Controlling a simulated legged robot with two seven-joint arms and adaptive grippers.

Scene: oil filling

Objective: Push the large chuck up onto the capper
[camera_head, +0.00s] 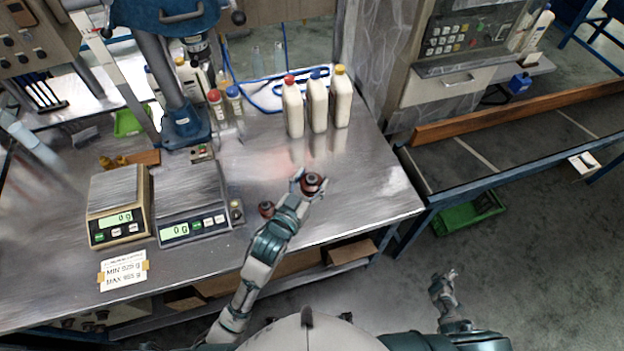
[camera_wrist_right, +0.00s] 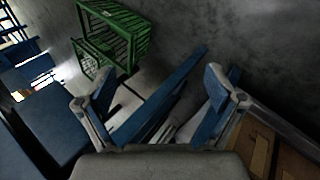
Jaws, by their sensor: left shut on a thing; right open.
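My left gripper (camera_head: 310,187) is shut on a dark red, round chuck (camera_head: 313,183) and holds it over the right part of the metal table. A smaller dark red chuck (camera_head: 266,209) stands on the table to the left of my left forearm. The capper (camera_head: 187,124) is the blue column machine at the back left, behind the scales; its chuck end is small and hard to make out. My right gripper (camera_head: 443,284) hangs open and empty in front of the table; its spread fingers also show in the right wrist view (camera_wrist_right: 165,105).
Two scales (camera_head: 118,207) (camera_head: 190,205) stand at the left on the metal table (camera_head: 375,192). Three white bottles (camera_head: 317,103) stand at the back, and two capped bottles (camera_head: 234,104) stand near the capper. A conveyor (camera_head: 500,150) lies at the right. The table's right front is clear.

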